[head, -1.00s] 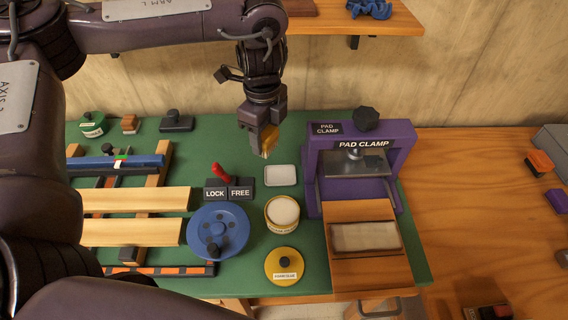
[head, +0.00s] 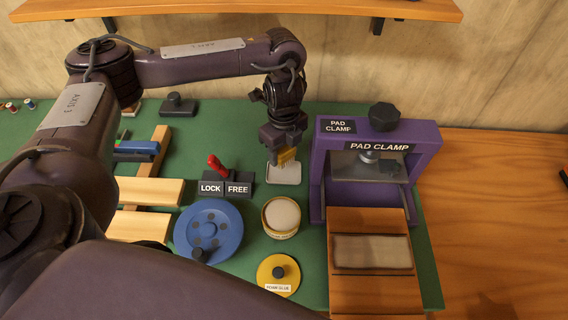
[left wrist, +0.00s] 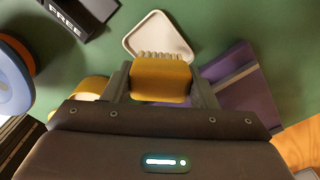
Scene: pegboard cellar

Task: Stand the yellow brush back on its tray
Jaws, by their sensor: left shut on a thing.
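My left gripper (head: 283,153) is shut on the yellow brush (head: 287,157), just above the white tray (head: 284,174). In the left wrist view the yellow brush (left wrist: 160,80) sits between the two fingers, its pale bristles pointing toward the tray (left wrist: 158,34). The tray lies flat on the green bench top and looks empty. From these views I cannot tell whether the brush touches the tray. My right gripper is not in view.
The purple pad clamp (head: 328,168) stands close to the right of the tray. The LOCK/FREE block (head: 225,188) with its red lever is to the left. An open round pot (head: 281,217), a blue wheel (head: 208,231) and a yellow lid (head: 278,275) are nearer me.

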